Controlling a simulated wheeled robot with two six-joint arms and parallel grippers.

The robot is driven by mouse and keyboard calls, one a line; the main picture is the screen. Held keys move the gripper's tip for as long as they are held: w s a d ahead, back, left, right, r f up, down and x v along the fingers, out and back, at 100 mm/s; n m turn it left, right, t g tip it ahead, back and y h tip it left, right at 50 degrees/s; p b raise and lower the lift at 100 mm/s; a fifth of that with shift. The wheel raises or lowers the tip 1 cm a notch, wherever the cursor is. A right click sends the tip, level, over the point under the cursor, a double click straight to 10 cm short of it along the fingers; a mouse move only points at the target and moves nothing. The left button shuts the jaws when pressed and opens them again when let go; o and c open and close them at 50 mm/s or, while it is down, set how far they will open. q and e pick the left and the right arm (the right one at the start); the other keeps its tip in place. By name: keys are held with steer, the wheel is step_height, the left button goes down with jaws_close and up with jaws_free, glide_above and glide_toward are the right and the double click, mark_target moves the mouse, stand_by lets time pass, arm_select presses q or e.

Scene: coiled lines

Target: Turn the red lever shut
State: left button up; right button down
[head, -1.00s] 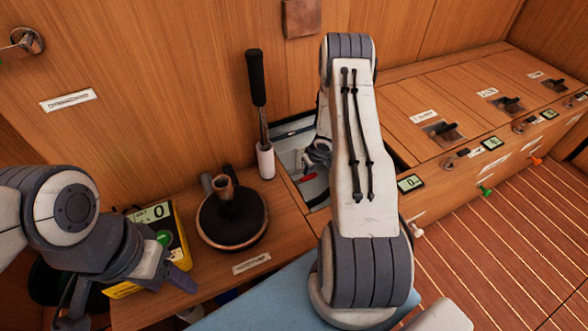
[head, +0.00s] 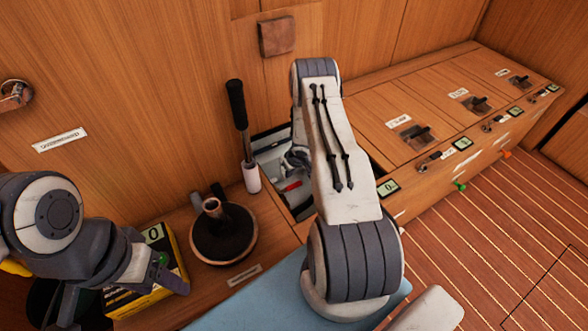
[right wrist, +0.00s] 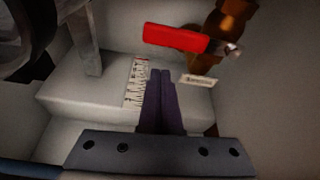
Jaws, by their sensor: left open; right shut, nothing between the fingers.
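The red lever (right wrist: 175,38) shows in the right wrist view at the upper middle, lying nearly level across a brass fitting (right wrist: 208,58). It also shows small in the head view (head: 291,187), inside an open compartment. My right gripper (right wrist: 162,75) is shut and empty. Its fingertips are below the lever in the picture and look apart from it. In the head view my right arm hides most of that gripper. My left gripper (head: 125,318) is open at the lower left, beside a yellow and black box, far from the lever.
The compartment (right wrist: 60,100) has pale walls, a step and a ruled strip (right wrist: 137,82). A black-handled rod (head: 238,110) stands at its left edge. A dark round winch (head: 222,235) and the yellow box (head: 150,300) are further left. Latched lockers (head: 440,115) run to the right.

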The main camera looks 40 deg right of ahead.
steer(key=p+v, duration=0.4)
steer(key=v, duration=0.5)
steer(key=shift+w+r+p, duration=0.25)
steer(key=shift+r+p, duration=0.15)
steer(key=shift+r, duration=0.05)
steer(key=shift+a, duration=0.1)
